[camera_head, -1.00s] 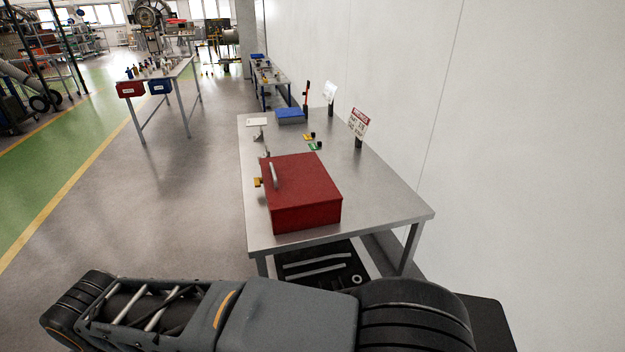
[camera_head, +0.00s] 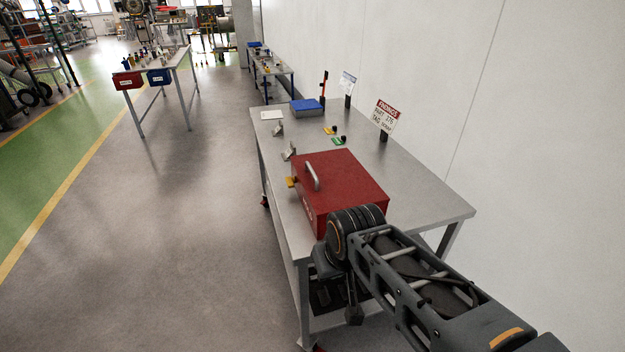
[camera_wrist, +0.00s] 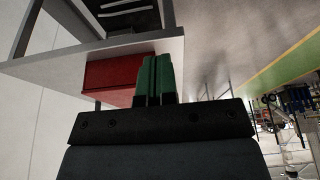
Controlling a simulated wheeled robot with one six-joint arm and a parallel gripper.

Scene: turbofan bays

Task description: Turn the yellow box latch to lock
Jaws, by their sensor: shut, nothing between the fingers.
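The red box (camera_head: 338,182) sits closed on the near part of the metal table, with a silver handle (camera_head: 312,177) on its lid. The yellow latch (camera_head: 291,182) sticks out from the box's left side; it is small, and its exact turn cannot be told. In the wrist view the red box (camera_wrist: 108,82) shows tilted behind the fingers, and the latch cannot be made out. My gripper (camera_wrist: 155,62) has green fingers pressed together with nothing between them. It appears apart from the box. In the head view my arm's end is at the table's near edge and covers the box's near corner.
The metal table (camera_head: 425,200) also holds a blue case (camera_head: 306,107), two signs, metal brackets (camera_head: 289,151) and small green and yellow pieces. A wall (camera_head: 540,120) stands along the right. The floor (camera_head: 190,230) left of the table is clear.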

